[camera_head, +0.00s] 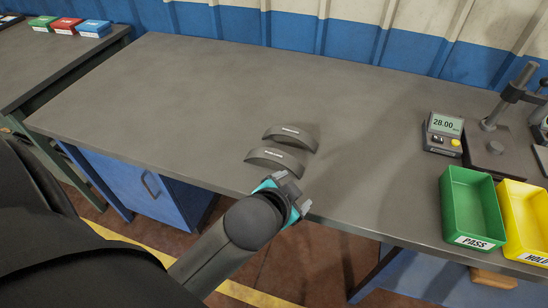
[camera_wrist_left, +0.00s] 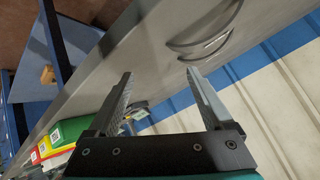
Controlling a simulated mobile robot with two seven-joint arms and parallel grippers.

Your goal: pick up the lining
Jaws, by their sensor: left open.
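Two dark grey curved linings lie on the workbench in the head view, one behind the other: the farther lining (camera_head: 290,137) and the nearer lining (camera_head: 275,159). Each carries a small white label. They also show in the left wrist view, as the lining nearer my jaws (camera_wrist_left: 205,48) and a second one (camera_wrist_left: 213,20) beyond it. My left gripper (camera_head: 292,188) is just in front of the nearer lining, at the bench's front edge. In the left wrist view its two jaws (camera_wrist_left: 158,75) are wide apart with nothing between them. My right gripper is not in view.
A gauge reading 28.00 (camera_head: 442,134) and a dark stand (camera_head: 495,145) are on the right. A green PASS bin (camera_head: 472,238) and a yellow HOLD bin (camera_head: 527,250) sit at the front right. The workbench (camera_head: 190,95) is clear left of the linings.

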